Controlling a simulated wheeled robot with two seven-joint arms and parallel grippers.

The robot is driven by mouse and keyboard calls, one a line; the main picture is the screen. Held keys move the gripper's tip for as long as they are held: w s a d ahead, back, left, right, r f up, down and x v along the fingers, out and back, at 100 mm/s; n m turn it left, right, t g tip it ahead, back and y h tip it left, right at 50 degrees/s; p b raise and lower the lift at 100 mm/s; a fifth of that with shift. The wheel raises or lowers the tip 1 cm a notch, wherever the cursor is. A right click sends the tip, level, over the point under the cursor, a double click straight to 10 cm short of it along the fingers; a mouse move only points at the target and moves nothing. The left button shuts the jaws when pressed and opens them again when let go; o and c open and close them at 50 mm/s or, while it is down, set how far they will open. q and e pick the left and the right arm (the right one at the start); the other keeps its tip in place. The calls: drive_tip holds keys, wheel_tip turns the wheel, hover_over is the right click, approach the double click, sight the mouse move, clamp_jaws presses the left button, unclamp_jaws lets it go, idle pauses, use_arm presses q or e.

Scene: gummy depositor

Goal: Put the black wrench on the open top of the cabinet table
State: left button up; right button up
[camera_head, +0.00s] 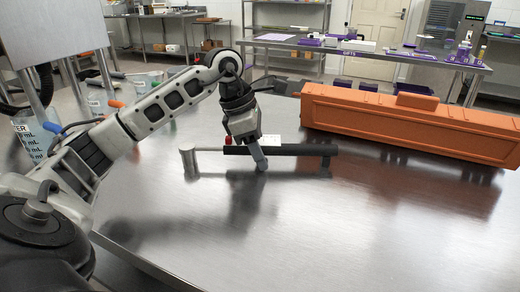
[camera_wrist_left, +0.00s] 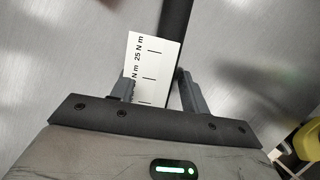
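The black wrench (camera_head: 295,150) is a long black bar with a thin silver shaft and a silver cylindrical end at left. It is at the middle of the steel table top (camera_head: 330,235). My left gripper (camera_head: 260,161) points down at its black part, one finger showing in front of it. In the left wrist view the black bar (camera_wrist_left: 176,25) runs between the fingers of my left gripper (camera_wrist_left: 158,90). A white scale label marked "N m" (camera_wrist_left: 150,60) lies along the bar. My right gripper is not in view.
A long orange toolbox (camera_head: 410,125) stands at the back right of the table. Clear measuring containers (camera_head: 35,138) and coloured-handled tools stand at left behind my arm. The front and right of the table top are bare. Another table (camera_head: 365,48) with purple items stands behind.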

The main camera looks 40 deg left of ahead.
use_arm(q)
drive_tip(key=shift+r, duration=0.1)
drive_tip(key=p+v, duration=0.2)
drive_tip(key=v, duration=0.9)
drive_tip(key=shift+a+r, duration=0.15)
drive_tip(key=shift+r, duration=0.25)
drive_tip(key=shift+s+r, duration=0.15)
